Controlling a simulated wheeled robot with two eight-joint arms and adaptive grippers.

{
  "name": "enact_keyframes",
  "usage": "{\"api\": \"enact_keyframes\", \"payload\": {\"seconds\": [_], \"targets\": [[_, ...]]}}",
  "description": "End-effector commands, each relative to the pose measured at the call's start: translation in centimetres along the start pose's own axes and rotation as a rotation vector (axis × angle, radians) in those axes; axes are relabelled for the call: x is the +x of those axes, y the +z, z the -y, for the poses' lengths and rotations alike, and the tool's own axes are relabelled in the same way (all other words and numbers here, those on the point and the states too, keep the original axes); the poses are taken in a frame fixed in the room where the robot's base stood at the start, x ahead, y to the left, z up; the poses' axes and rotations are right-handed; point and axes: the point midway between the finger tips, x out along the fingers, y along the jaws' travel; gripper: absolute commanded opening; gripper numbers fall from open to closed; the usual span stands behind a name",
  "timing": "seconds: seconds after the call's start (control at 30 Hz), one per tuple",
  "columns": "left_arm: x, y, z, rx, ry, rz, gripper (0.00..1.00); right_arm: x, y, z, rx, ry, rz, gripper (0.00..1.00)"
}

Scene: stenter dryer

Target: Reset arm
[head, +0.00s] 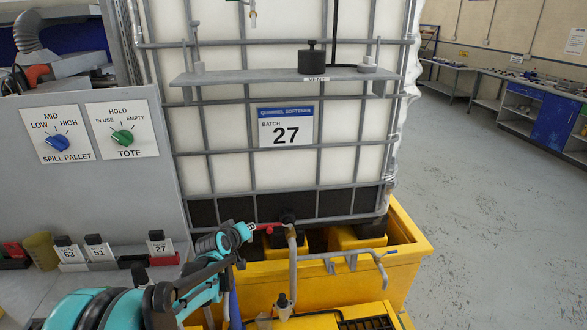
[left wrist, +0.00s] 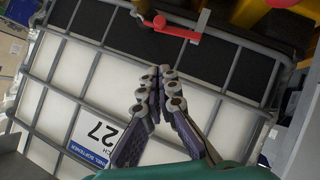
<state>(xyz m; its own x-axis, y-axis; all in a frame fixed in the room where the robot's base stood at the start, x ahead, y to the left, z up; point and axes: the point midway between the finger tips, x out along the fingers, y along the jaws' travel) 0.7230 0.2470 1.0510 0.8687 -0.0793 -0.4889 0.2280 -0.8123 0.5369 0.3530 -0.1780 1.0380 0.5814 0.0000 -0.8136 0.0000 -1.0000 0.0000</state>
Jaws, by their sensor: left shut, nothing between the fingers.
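My left gripper (head: 228,264) comes in from the lower left in the head view, in front of the lower left part of the tote. In the left wrist view its two dark fingers (left wrist: 155,84) meet at the tips, with nothing between them. The white caged tote (head: 230,90) stands behind, with a label (head: 285,127) reading 27. A red valve handle (head: 268,227) is at the tote's lower front. It also shows near the top of the left wrist view (left wrist: 172,28), beyond the fingertips. My right gripper is not in view.
The tote stands on a yellow spill pallet (head: 409,262). A grey panel with a blue knob (head: 59,143) and a green knob (head: 122,137) is at left, above small numbered tags (head: 97,250). A grey pipe (head: 345,257) crosses the pallet's front. The floor at right is clear.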

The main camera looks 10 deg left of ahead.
Motion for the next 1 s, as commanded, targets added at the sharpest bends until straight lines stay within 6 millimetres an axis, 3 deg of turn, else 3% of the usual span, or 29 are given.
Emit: {"api": "enact_keyframes", "payload": {"seconds": [0.17,0.37,0.57,0.7,0.83,1.0], "targets": [[-4.9,1.9,-1.9,0.081,-0.021,0.058,0.00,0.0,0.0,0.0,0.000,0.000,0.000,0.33],[-13.7,6.5,-3.2,0.234,-0.069,0.164,0.00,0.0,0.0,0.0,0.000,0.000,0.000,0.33],[-21.9,12.2,-1.9,0.384,-0.123,0.265,0.00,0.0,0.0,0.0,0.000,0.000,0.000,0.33],[-26.5,16.4,0.1,0.481,-0.161,0.328,0.00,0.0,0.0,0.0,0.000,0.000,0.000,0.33],[-29.3,19.2,2.0,0.545,-0.189,0.370,0.00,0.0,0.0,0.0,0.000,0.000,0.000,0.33],[-30.8,20.9,3.4,0.587,-0.209,0.396,0.00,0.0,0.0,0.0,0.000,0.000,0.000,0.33]]}}
